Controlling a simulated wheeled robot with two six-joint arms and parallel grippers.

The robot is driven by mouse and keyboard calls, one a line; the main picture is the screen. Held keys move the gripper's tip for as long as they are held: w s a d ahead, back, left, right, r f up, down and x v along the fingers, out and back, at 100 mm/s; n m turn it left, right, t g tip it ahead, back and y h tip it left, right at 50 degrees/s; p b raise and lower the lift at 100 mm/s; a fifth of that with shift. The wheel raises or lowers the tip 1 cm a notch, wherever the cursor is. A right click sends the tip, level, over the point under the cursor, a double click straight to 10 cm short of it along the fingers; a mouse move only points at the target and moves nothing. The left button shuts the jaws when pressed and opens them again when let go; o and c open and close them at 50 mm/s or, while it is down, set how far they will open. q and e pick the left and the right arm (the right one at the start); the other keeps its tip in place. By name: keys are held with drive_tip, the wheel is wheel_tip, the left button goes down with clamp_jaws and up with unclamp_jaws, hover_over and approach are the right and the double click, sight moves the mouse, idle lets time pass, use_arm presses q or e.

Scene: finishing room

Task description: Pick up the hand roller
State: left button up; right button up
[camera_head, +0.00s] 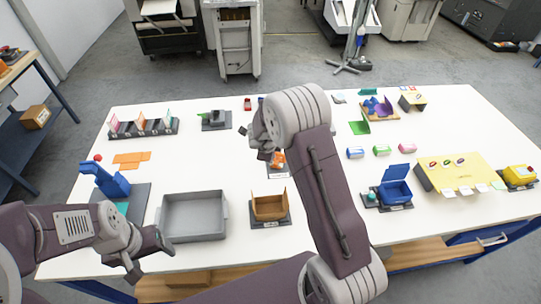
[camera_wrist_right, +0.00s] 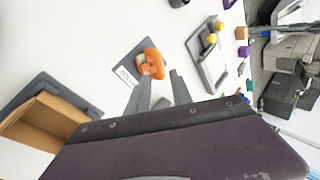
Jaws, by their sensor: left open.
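The orange tool that looks like the hand roller (camera_wrist_right: 152,62) lies on a dark labelled plate (camera_wrist_right: 128,66) in the right wrist view. In the head view the orange tool (camera_head: 279,159) shows partly behind my right gripper, near the table's middle. My right gripper (camera_wrist_right: 160,86) has its two fingers apart and empty. Its fingertips point at the orange tool, which appears just beyond them; I cannot tell if they touch. My right gripper (camera_head: 265,148) is largely hidden by its own arm in the head view. My left gripper (camera_head: 152,264) is open and empty at the table's front left.
A grey tray (camera_head: 193,236) and an open cardboard box (camera_head: 269,208) stand in front of the tool. A blue box (camera_head: 395,187) and a yellow panel (camera_head: 460,172) stand to the right. A slotted rack (camera_head: 143,131) and a blue device (camera_head: 108,180) are on the left.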

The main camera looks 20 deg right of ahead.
sight(279, 154)
drive_tip(key=x, duration=0.4)
drive_tip(key=shift+s+d, duration=0.2)
drive_tip(key=x, duration=0.4)
drive_tip(key=shift+s+d+f, duration=0.15)
drive_tip(key=shift+d+f, duration=0.05)
drive_tip(key=shift+d, duration=0.2)
drive_tip(key=shift+w+f, duration=0.35)
drive_tip(key=shift+s+r, duration=0.1)
clamp_jaws()
